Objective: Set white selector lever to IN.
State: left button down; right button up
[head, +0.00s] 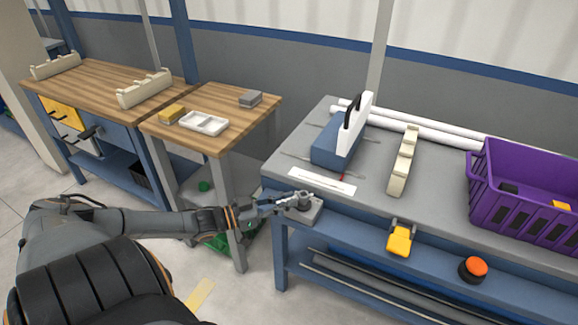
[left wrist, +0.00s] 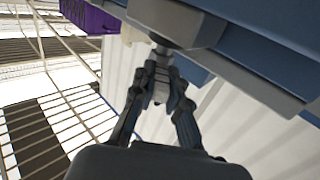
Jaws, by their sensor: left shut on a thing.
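A grey selector block (head: 308,213) sits at the near left corner of the grey-topped bench. My left gripper (head: 290,199) reaches it from the left and is shut at its top, on what looks like the selector lever. In the left wrist view, my left gripper (left wrist: 160,92) has both fingers closed around a small pale piece, the white lever (left wrist: 159,95), below a round grey pivot (left wrist: 166,42). The fingers hide most of the lever, and I cannot read which position it points to. My right gripper is not in view.
On the bench (head: 440,205) stand a blue-and-white device (head: 335,142) with a black handle, a cream rack (head: 403,162) and a purple crate (head: 525,200). A white label strip (head: 322,181) lies behind the block. A yellow switch (head: 400,240) and orange button (head: 474,268) are on the front edge.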

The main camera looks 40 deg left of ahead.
pick_arm(q)
jog(key=c, duration=1.3)
grip_release()
jog(key=shift+c, duration=0.2)
jog(key=v, duration=1.2)
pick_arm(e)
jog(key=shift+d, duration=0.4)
